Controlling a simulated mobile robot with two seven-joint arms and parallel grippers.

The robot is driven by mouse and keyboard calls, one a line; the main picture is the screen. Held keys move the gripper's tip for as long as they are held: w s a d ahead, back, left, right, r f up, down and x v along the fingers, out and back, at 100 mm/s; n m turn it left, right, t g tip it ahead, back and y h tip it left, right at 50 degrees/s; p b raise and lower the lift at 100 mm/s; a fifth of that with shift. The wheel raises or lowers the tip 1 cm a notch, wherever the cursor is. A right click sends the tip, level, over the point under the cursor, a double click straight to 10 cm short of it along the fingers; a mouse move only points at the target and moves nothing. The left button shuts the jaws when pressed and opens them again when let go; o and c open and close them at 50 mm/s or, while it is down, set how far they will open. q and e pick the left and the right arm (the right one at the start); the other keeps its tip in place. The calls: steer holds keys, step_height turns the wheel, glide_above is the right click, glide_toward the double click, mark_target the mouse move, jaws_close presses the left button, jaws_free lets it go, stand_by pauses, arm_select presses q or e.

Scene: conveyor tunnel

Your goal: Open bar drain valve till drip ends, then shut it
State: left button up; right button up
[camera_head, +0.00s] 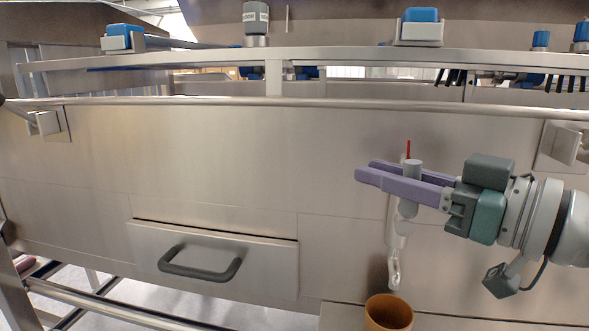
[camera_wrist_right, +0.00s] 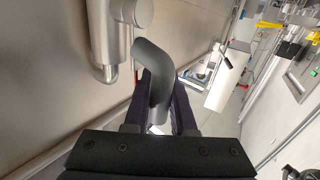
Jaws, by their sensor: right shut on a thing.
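The drain valve (camera_head: 403,212) is a pale metal fitting on the steel front panel, with a thin red piece standing up at its top. Its spout (camera_head: 393,272) points down above an orange-brown cup (camera_head: 388,313). My right gripper (camera_head: 370,172) reaches in from the right and is shut on the valve's handle. In the right wrist view the dark grey curved handle (camera_wrist_right: 155,95) lies between the two fingers, and the metal valve body (camera_wrist_right: 108,35) is at upper left. I cannot make out any drip. My left gripper is not in view.
A drawer (camera_head: 215,258) with a dark handle is at lower left in the head view. A long steel rail (camera_head: 200,101) runs across above the panel. A ledge (camera_head: 342,317) is at the bottom under the cup. The panel left of the valve is clear.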

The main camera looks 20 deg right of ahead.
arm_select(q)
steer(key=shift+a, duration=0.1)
arm_select(e)
jaws_close()
stand_by(0.8)
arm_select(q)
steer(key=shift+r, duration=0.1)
arm_select(e)
steer(key=shift+r, duration=0.1)
